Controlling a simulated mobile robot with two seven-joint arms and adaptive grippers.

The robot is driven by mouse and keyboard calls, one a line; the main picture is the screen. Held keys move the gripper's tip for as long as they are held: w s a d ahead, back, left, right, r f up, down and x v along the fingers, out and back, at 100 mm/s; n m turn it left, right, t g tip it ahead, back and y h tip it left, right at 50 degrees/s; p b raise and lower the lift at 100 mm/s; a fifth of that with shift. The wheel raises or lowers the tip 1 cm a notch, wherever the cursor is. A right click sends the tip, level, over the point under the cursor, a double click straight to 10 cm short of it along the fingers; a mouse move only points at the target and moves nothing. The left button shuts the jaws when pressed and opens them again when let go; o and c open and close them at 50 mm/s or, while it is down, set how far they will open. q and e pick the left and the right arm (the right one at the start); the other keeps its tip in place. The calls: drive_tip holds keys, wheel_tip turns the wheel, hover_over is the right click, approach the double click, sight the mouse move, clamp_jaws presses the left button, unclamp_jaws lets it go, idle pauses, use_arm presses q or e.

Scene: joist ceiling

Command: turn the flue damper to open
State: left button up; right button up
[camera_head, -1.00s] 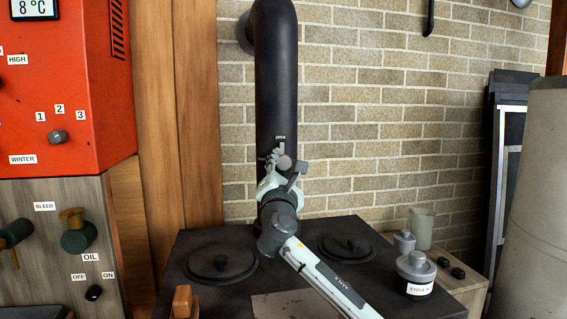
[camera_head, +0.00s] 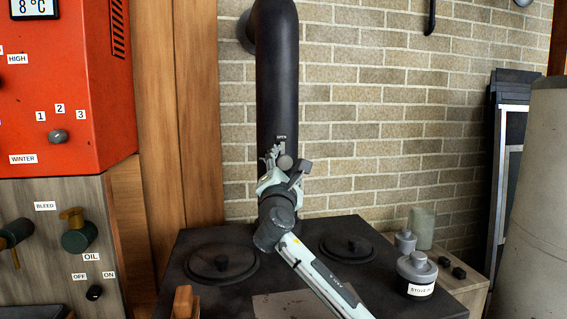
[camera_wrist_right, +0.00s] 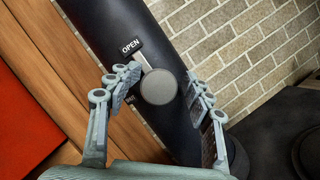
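The flue damper's round grey knob (camera_head: 285,162) is on the black flue pipe (camera_head: 277,80); it also shows in the right wrist view (camera_wrist_right: 158,87). A pale pointer on the knob points up to the OPEN label (camera_wrist_right: 131,47). A second label lower on the pipe is mostly hidden by a finger. My right gripper (camera_wrist_right: 158,92) is open, with one finger on each side of the knob. The left finger is close to the knob; I cannot tell whether it touches. A gap shows at the right finger. My left gripper is not in view.
Below is a black stove top (camera_head: 300,222) with two round lids. A lidded canister (camera_head: 416,275) and a cup (camera_head: 421,229) stand at its right. A red panel (camera_head: 60,90) and a wooden cabinet with valves are at left. A brick wall is behind the pipe.

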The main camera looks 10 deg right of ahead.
drive_tip(key=shift+s+a+f, duration=0.15)
drive_tip(key=shift+s+a, duration=0.05)
drive_tip(key=shift+s, duration=0.05)
drive_tip(key=v, duration=1.1)
drive_tip(key=shift+s, duration=0.25)
drive_tip(key=shift+d, duration=0.1)
